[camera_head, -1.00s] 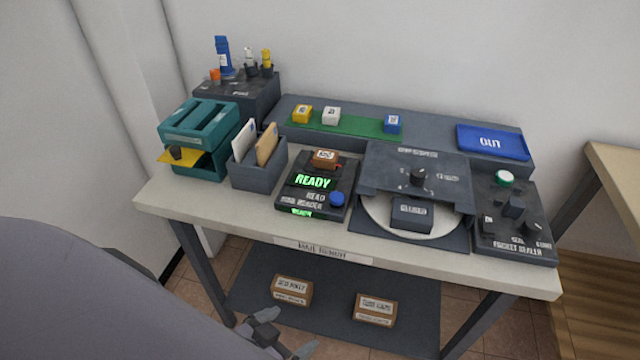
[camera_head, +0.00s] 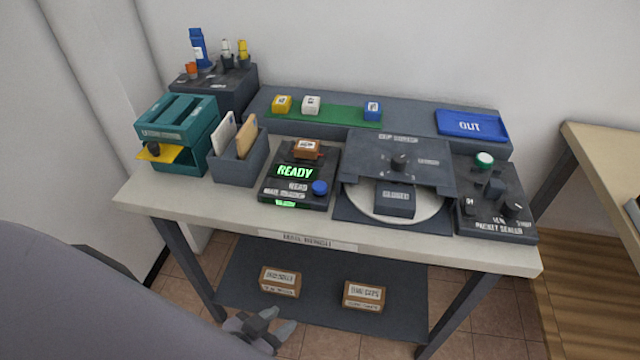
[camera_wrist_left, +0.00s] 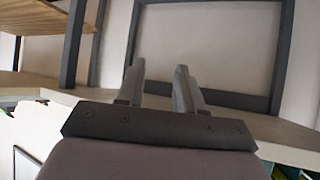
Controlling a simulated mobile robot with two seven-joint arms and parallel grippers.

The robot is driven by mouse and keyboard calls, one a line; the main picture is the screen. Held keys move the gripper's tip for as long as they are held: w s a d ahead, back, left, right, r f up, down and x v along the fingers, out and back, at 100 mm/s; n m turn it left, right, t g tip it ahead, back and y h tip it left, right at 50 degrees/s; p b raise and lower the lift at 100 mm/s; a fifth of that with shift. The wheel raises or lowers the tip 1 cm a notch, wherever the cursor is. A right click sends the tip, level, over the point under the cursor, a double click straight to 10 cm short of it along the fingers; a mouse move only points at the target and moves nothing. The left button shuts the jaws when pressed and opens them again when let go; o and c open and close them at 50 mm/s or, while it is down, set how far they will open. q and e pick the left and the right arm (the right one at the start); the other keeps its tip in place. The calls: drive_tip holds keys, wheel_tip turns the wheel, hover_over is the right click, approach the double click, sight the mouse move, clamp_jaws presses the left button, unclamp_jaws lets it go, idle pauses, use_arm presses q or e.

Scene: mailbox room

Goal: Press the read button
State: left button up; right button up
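The reader (camera_head: 266,190) is a dark box on the bench with a green lit READY display (camera_head: 295,171). A round blue button (camera_head: 320,187) sits at its right front, beside the word READ. A brown block with a white label (camera_head: 307,149) is at the reader's back. My left gripper (camera_head: 279,322) is low in front of the bench, in front of the lower shelf and well away from the button. Its two fingers stand apart with nothing between them in the left wrist view (camera_wrist_left: 158,75). My right gripper is not in view.
Left of the reader stand an envelope holder (camera_head: 240,165) and a teal slotted box (camera_head: 180,130). Right of it are a dark machine with a round plate (camera_head: 400,150) and a packet sealer (camera_head: 495,205). The bench's front edge (camera_head: 330,243) lies between gripper and reader.

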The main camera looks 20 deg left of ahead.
use_arm(q)
clamp_jaws()
idle(1.4)
